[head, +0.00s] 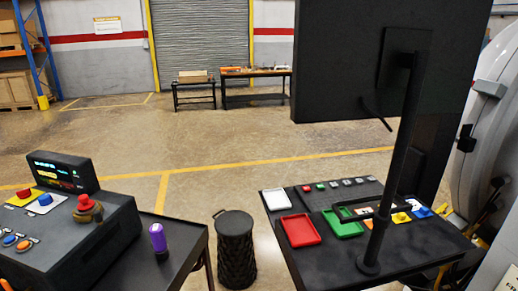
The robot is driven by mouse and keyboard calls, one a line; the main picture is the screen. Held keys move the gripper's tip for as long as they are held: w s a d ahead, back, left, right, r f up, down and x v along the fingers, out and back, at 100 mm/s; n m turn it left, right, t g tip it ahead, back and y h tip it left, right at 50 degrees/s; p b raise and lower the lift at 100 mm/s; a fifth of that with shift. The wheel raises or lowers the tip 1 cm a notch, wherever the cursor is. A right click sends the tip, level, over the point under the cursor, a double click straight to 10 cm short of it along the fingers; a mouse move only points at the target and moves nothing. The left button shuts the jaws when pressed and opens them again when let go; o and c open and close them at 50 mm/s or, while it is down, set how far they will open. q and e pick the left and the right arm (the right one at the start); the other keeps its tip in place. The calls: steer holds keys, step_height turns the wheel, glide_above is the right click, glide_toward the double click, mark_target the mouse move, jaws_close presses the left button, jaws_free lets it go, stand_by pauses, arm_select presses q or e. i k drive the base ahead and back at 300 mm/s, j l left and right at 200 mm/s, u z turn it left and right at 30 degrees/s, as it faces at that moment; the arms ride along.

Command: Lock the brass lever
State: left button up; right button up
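I cannot make out a brass lever for certain. A red-topped knob on a brownish, brass-like base (87,209) stands on the black control console (60,232) at the left. A large grey rounded machine body (482,128), perhaps the furnace, is cut off at the right edge, with a black fitting (465,138) on its front. Neither of my grippers is in view.
A black table (340,270) at the right holds a monitor on a pole (392,150), a red tray (299,230), a green tray (343,223) and a white tray (276,199). A black stool (235,245) stands between it and a side table with a purple-topped object (157,238). Open floor lies beyond.

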mark_target(96, 216)
steer(key=u, duration=1.55)
